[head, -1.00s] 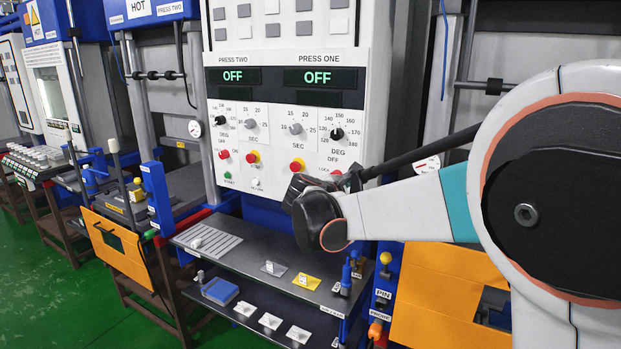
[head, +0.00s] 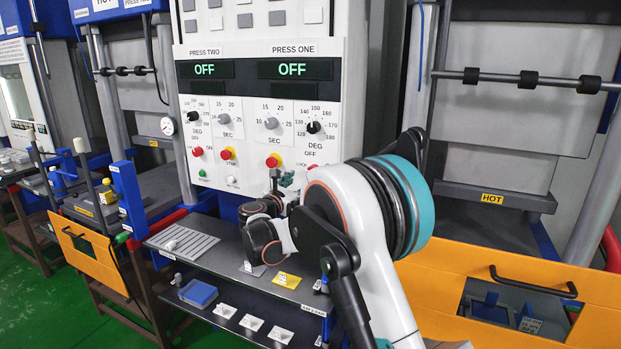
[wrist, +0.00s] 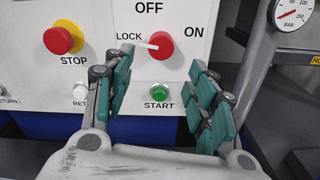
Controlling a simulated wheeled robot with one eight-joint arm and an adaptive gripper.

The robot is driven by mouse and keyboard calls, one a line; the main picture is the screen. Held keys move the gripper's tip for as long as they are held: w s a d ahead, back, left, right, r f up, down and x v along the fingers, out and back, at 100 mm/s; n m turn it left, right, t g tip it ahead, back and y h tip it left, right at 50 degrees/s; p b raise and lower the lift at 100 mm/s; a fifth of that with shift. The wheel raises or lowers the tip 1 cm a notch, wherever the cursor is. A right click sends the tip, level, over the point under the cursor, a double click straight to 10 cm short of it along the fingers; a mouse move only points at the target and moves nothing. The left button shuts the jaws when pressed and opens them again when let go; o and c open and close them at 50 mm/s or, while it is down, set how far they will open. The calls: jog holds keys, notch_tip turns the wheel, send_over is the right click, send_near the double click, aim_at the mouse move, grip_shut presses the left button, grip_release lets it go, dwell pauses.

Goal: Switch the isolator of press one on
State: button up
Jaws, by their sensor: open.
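The isolator of press one is a red round knob (wrist: 161,45) with a white pointer, seen in the wrist view on the white panel. Its pointer points left, towards the LOCK label; OFF is printed above and ON to the right. My gripper (wrist: 160,66) is open and empty, its two teal-padded fingers below and on either side of the knob, not closed on it. In the head view my gripper (head: 283,180) is up against the lower part of the panel, and my arm hides most of the knob there. The press one display (head: 292,69) reads OFF.
A red-on-yellow stop button (wrist: 63,38) is left of the knob. A green start button (wrist: 159,95) lies just below it, between my fingers. A pressure gauge (wrist: 293,12) and grey post stand to the right.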

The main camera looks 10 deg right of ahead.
jog(key=b+x, duration=0.1)
jog(key=x, duration=0.8)
jog(key=shift+b, duration=0.4)
jog(key=shift+s, duration=0.1)
jog(key=shift+c, duration=0.3)
jog(key=c, duration=1)
